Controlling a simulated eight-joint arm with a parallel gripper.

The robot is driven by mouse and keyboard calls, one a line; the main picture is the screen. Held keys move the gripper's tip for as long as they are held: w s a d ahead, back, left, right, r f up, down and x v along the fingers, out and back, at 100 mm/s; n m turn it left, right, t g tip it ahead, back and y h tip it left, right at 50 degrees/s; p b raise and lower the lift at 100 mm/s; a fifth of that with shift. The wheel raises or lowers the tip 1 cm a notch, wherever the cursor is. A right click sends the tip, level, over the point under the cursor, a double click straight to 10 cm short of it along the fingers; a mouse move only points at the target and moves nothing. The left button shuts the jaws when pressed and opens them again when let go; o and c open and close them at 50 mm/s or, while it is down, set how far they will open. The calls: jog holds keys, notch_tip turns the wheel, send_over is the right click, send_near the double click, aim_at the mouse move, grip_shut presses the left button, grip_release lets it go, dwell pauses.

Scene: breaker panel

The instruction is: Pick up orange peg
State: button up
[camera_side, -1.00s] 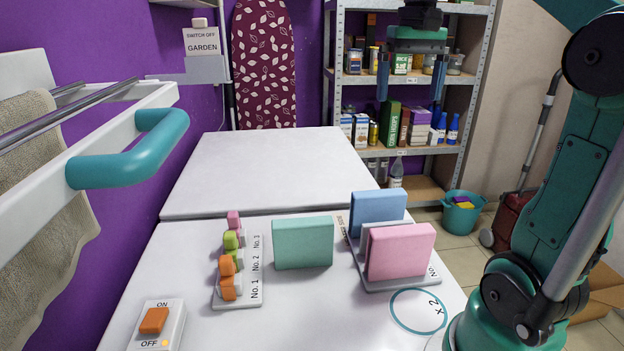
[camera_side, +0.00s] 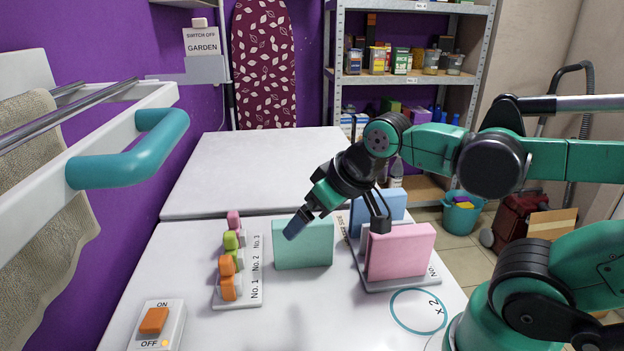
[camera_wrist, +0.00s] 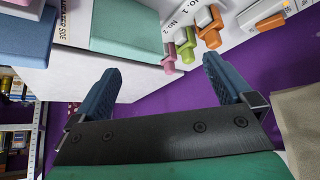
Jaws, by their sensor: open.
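The orange peg (camera_side: 228,287) shows as two orange rounded parts at the near end of a white rack (camera_side: 240,302), by the label No. 1. It also shows in the wrist view (camera_wrist: 209,37), above the right finger. A green peg (camera_side: 231,241) and a pink peg (camera_side: 233,219) stand farther back in the row. My gripper (camera_side: 338,226) is open and empty, tilted down to the left. In the side view it is right of the pegs and apart from them, its left finger overlapping a teal block. In the wrist view the fingers (camera_wrist: 162,66) are wide apart.
The teal block (camera_side: 303,255) stands right of the pegs. A pink block (camera_side: 401,252) and a blue block (camera_side: 396,205) stand in a holder farther right. A switch box (camera_side: 170,330) with an orange rocker is at front left. The back table (camera_side: 265,165) is clear.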

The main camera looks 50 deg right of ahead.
jog(key=shift+s+a+f, duration=0.15)
jog(key=shift+a+f, duration=0.25)
jog(key=shift+f, duration=0.05)
jog(key=c, duration=0.5)
